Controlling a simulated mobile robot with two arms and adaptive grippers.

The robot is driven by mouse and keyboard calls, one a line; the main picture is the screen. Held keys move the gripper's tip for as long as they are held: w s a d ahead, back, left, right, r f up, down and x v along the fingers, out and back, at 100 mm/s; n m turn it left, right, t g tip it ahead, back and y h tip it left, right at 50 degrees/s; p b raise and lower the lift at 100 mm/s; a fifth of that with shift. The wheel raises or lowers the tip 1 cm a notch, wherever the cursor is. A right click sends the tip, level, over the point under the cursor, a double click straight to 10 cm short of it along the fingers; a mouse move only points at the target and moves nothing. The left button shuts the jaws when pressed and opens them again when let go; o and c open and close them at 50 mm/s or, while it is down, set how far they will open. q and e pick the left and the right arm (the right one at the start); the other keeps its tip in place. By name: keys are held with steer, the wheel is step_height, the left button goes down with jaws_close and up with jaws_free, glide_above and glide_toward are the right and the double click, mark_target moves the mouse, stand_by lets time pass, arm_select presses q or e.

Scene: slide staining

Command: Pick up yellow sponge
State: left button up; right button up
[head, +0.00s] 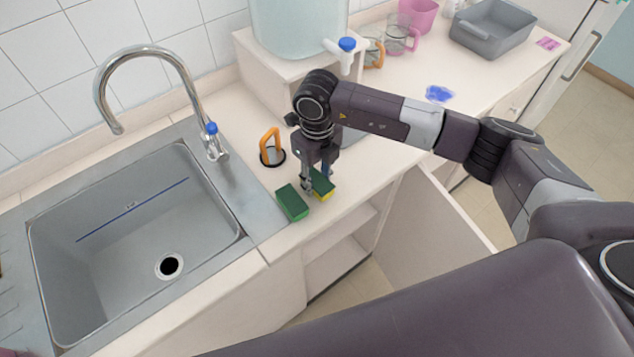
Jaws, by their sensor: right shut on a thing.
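The yellow sponge (322,188) has a dark green top and a yellow lower side. It is at the counter's front edge, to the right of the sink. My right gripper (316,183) points down and is shut on this sponge, its fingers covering part of it. I cannot tell whether the sponge touches the counter. A second sponge, all green on its visible faces (292,203), lies on the counter just left of the gripper. My left gripper is not in view.
The sink (110,215) with its tall faucet (150,52) is at left. A water tank (300,22) sits on a white stand. A grey bin (492,28) is at the back right. A cabinet door (430,215) stands open below.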

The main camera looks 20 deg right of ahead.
mark_target(317, 180)
step_height(317, 180, up, 19)
steer(key=b, duration=0.5)
